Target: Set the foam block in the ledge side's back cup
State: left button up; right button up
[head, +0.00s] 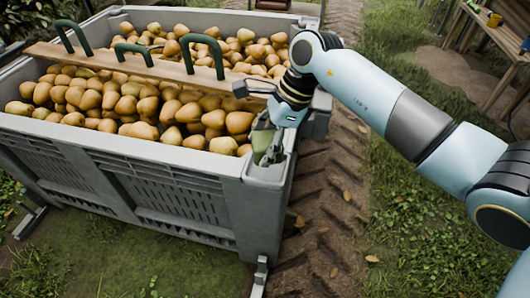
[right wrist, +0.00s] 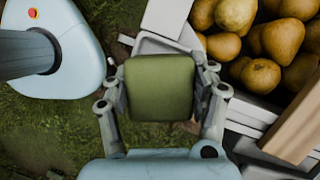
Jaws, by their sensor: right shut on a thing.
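The foam block (right wrist: 160,88) is a green, roughly square block with rounded edges. My right gripper (right wrist: 160,84) is shut on it, with one finger on each side. In the head view the right gripper (head: 268,150) points down at the near right corner of the grey crate. The green foam block (head: 262,139) partly shows there between the fingers. I cannot tell whether it touches the crate rim. No cup can be made out in either view; the arm and gripper may cover part of that corner. My left gripper is not in view.
The grey crate (head: 170,194) is full of pears (head: 150,103). A wooden plank (head: 150,66) with several dark green hoops lies across it. To the right are a rutted dirt track (head: 335,205) and grass. A wooden table (head: 492,37) stands at the far right.

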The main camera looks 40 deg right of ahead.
notch_tip(320, 180, down, 3)
jog(key=shift+r, duration=0.2)
jog(key=shift+f+b, duration=0.45)
jog(key=shift+b, duration=0.1)
jog(key=o, duration=1.1)
jog(key=shift+r, duration=0.1)
jog(key=shift+c, duration=0.2)
jog(key=shift+r, duration=0.1)
jog(key=p+v, duration=0.3)
jog(key=v, duration=0.9)
jog(key=shift+r, duration=0.3)
